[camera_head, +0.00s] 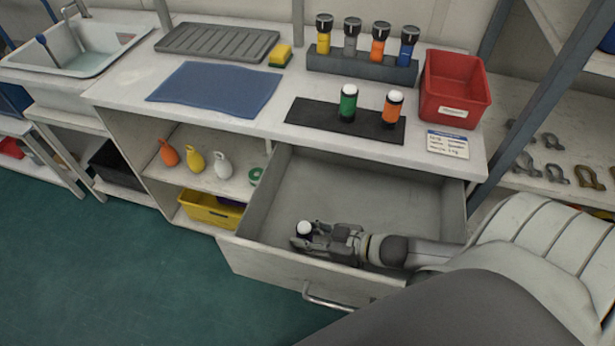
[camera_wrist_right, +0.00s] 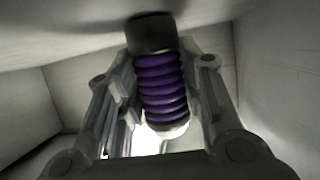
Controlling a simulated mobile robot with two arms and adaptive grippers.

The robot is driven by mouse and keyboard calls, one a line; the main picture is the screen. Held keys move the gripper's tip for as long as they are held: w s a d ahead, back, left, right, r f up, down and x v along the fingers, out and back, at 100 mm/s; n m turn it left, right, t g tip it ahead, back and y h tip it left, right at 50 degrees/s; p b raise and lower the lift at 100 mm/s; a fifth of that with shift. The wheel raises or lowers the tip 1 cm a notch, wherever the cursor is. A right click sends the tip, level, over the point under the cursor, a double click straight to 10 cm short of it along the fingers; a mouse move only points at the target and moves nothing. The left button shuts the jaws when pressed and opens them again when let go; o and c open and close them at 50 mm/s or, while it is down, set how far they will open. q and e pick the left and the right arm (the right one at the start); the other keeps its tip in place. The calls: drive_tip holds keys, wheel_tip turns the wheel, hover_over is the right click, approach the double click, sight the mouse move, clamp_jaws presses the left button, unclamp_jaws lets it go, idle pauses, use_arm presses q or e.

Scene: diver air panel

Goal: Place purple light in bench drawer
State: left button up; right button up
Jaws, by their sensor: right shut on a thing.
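The purple light (camera_wrist_right: 160,82) has a ribbed purple body, a dark end and a white dome. In the right wrist view it sits between the fingers of my right gripper (camera_wrist_right: 160,95), which is shut on it. In the head view only its white dome and part of its dark body (camera_head: 304,229) show at the gripper. My right gripper (camera_head: 318,238) is inside the open bench drawer (camera_head: 390,190), near its front left. Whether the light touches the drawer floor cannot be told. My left gripper is not in view.
A green light (camera_head: 348,105) and an orange light (camera_head: 391,108) stand on a black mat (camera_head: 310,112). A rack (camera_head: 345,65) of several lights and a red bin (camera_head: 453,88) are behind. The drawer's middle and back are empty; its front wall (camera_head: 290,265) is close to my gripper.

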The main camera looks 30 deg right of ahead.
drive_tip(key=o, duration=1.1)
drive_tip(key=shift+f, duration=0.15)
drive_tip(key=shift+r, duration=0.2)
drive_tip(key=shift+p+v, duration=0.45)
drive_tip(key=shift+v, duration=3.35)
